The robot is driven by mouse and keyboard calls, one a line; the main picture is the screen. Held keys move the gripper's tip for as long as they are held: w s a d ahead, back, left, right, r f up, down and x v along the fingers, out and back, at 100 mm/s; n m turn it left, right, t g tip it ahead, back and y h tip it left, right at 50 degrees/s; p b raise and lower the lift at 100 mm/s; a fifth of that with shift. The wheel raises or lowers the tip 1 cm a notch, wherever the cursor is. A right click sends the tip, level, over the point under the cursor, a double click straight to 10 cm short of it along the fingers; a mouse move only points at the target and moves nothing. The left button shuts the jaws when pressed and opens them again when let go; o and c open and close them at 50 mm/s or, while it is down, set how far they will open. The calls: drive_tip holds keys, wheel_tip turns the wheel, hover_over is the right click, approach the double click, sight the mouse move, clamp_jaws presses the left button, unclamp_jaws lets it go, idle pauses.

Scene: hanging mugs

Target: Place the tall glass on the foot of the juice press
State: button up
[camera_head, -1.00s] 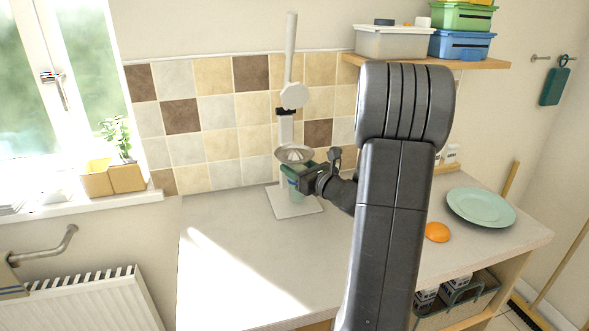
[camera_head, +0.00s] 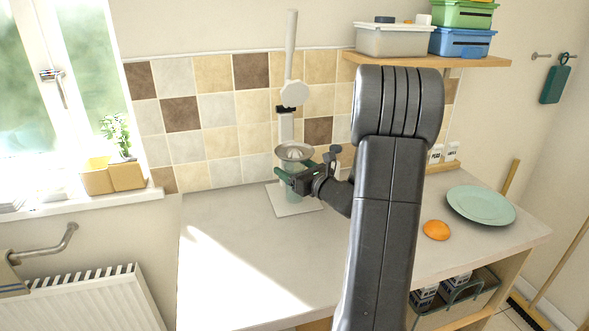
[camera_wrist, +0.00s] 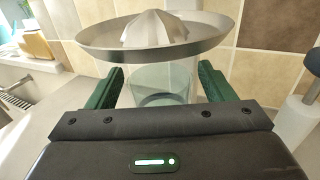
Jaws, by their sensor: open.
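The juice press (camera_head: 285,120) stands on the counter against the tiles, with its lever up. Its metal cone and dish (camera_wrist: 155,33) hang above the tall glass. The pale, see-through glass (camera_wrist: 162,85) is upright under the dish, and its lower part shows over the flat white foot (camera_head: 284,208) in the head view. My gripper (camera_wrist: 160,88) is open, with its green fingers on either side of the glass; I see gaps between fingers and glass. The same gripper (camera_head: 290,180) is just under the dish in the head view. The glass's base is hidden in the wrist view.
An orange half (camera_head: 436,230) and a pale green plate (camera_head: 481,205) lie on the counter to the right of my arm. A shelf (camera_head: 425,59) with boxes is above. The front left of the counter (camera_head: 235,260) is clear.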

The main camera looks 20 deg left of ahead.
drive_tip(key=shift+d+r, duration=0.1)
drive_tip(key=shift+r, duration=0.1)
drive_tip(key=b+v, duration=0.1)
drive_tip(key=v, duration=1.1)
